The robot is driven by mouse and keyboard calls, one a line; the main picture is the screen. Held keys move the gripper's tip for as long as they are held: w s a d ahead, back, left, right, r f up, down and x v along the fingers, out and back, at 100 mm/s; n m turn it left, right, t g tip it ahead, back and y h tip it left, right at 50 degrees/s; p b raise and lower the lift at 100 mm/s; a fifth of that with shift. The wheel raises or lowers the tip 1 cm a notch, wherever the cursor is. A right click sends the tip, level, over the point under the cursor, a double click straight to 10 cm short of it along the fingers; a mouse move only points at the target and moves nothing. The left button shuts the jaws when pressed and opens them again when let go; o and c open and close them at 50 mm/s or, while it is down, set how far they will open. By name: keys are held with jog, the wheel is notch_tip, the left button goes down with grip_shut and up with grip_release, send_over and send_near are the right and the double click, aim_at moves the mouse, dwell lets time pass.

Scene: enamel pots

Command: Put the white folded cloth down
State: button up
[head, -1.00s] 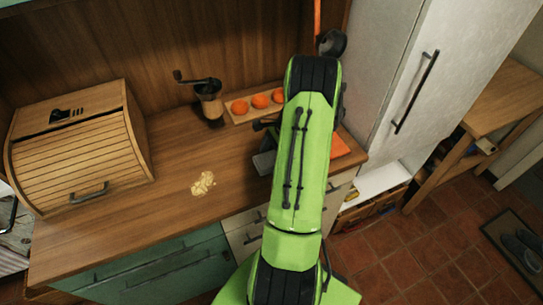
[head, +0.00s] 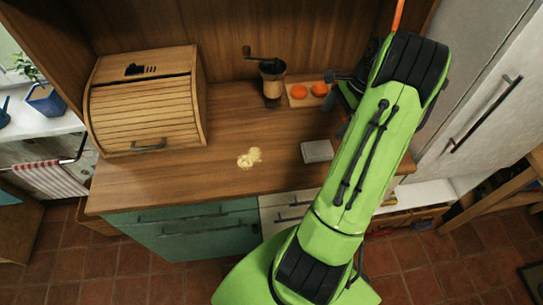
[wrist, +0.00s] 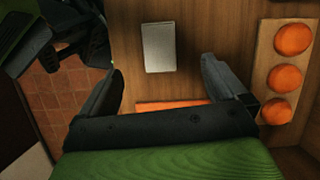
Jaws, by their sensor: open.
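The white folded cloth (head: 317,151) looks like a small pale grey-white rectangle lying flat on the wooden counter, left of my arm. In the wrist view the cloth (wrist: 159,47) lies ahead of my gripper (wrist: 160,82), roughly in line with the space between the fingers. My gripper is open and nothing shows between its fingertips. The fingers look apart from the cloth. In the head view my arm hides most of the gripper.
A wooden board (wrist: 262,62) with orange round things lies right in the wrist view. A flat orange thing (wrist: 175,102) shows partly behind my gripper. A crumpled yellowish thing (head: 249,158), a grinder (head: 272,80) and a bread box (head: 147,110) are on the counter.

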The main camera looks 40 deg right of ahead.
jog(key=w+a+r+n+h, duration=0.2)
jog(key=a+r+n, duration=0.45)
jog(key=a, duration=0.45)
jog(key=w+a+r+n+h, duration=0.15)
jog(key=a+r+n, duration=0.45)
jog(key=a, duration=0.6)
jog(key=s+a+r+n+t, duration=0.2)
jog(key=s+a+n+t, duration=0.1)
jog(key=s+a+n, duration=0.7)
jog(key=shift+s+a, duration=0.3)
jog(key=shift+s, duration=0.25)
jog(key=shift+d, duration=0.1)
